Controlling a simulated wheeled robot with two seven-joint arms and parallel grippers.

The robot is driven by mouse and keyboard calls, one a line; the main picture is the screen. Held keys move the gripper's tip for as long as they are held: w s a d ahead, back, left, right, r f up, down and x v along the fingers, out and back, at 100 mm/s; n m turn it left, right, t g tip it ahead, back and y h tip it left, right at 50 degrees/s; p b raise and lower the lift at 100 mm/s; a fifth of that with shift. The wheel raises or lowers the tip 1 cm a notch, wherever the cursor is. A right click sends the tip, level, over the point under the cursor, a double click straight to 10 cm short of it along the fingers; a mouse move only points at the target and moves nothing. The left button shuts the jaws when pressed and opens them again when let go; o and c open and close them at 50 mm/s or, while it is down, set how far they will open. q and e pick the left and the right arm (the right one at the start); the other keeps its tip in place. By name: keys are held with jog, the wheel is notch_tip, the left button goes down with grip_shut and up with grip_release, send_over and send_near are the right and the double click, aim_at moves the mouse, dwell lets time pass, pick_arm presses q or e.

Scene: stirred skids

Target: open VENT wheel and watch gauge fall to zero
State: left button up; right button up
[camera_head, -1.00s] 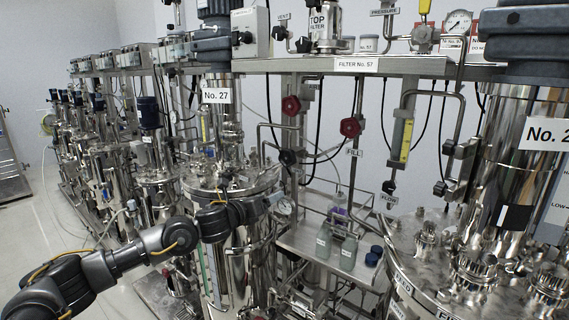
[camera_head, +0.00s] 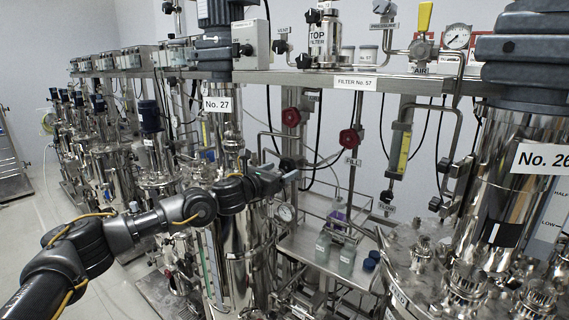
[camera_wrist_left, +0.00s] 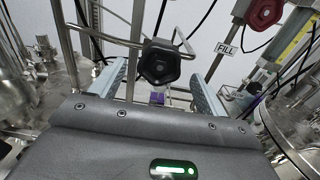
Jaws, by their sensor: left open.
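A small tag that seems to read VENT (camera_head: 284,30) hangs at the top, beside a black knob (camera_head: 279,46) left of the TOP FILTER vessel. A black lobed wheel (camera_head: 287,165) sits lower on the pipes; no label on it is readable. My left gripper (camera_head: 279,179) is open near this lower wheel. In the left wrist view the black wheel (camera_wrist_left: 160,63) appears between the two open fingers (camera_wrist_left: 157,85), not gripped. A round white gauge (camera_head: 456,36) stands at the upper right; its needle is too small to read. My right gripper is out of view.
Red wheels (camera_head: 291,117) and (camera_head: 349,138) sit on nearby pipes, with a FILL tag (camera_head: 353,161) by the second. Tank No. 27 (camera_head: 240,240) and tank No. 26 (camera_head: 515,200) flank a tray with bottles.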

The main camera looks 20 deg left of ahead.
aim_at(288, 167)
pick_arm(q)
jog(key=shift+p+x, duration=0.35)
jog(key=shift+x, duration=1)
jog(key=c, duration=1)
